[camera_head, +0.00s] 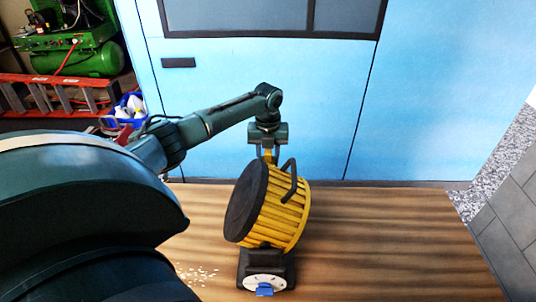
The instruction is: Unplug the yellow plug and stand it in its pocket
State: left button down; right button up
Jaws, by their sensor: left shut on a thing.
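My left gripper (268,153) points down just behind a large yellow-ribbed drum (282,212) with a black round face. It is shut on a small yellow piece, which looks like the yellow plug (268,154). The drum hides the plug's lower end, so I cannot tell whether it is seated in anything or free. No pocket can be made out. My right gripper is not in view.
The drum has a black curved handle (291,180) and a dark base with a white dial and blue tab (265,290). The wooden top (390,250) is clear at right. Pale flakes (197,272) lie at left. A blue wall panel (440,90) stands behind.

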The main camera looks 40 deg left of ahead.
pick_arm(q)
jog(key=shift+s+f, duration=0.1)
jog(key=shift+f, duration=0.05)
jog(key=c, duration=1)
grip_release()
jog(key=shift+o, duration=0.7)
jog(key=shift+a+f, duration=0.1)
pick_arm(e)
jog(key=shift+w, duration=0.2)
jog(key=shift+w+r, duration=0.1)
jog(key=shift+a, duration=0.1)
pick_arm(q)
jog(key=shift+r, duration=0.25)
notch_tip(320, 180, up, 18)
jog(key=p, duration=0.3)
jog(key=shift+f, duration=0.15)
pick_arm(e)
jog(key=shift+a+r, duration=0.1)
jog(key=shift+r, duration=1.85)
